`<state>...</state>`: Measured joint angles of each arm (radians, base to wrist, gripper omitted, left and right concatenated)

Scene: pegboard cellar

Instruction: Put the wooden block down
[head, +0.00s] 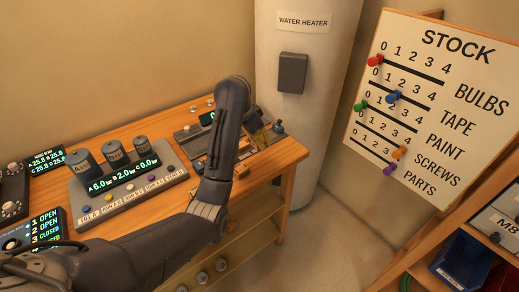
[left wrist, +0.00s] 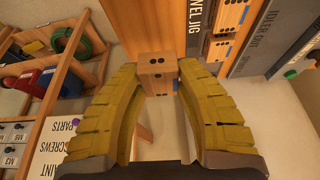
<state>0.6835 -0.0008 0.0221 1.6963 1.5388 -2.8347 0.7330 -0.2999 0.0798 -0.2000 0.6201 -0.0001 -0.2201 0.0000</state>
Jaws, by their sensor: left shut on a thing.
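The wooden block (left wrist: 157,72) is pale wood with small dark holes and a blue mark, in the left wrist view. My left gripper (left wrist: 158,70) has its two yellow ribbed fingers shut on it, one on each side. In the head view my left gripper (head: 262,138) is at the right end of the workbench (head: 150,226), partly hidden behind my arm. I cannot make out the held block clearly in the head view. My right gripper is not in view.
A console with three canisters (head: 130,187) stands on the bench. The water heater (head: 300,110) and STOCK board (head: 425,100) are beyond.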

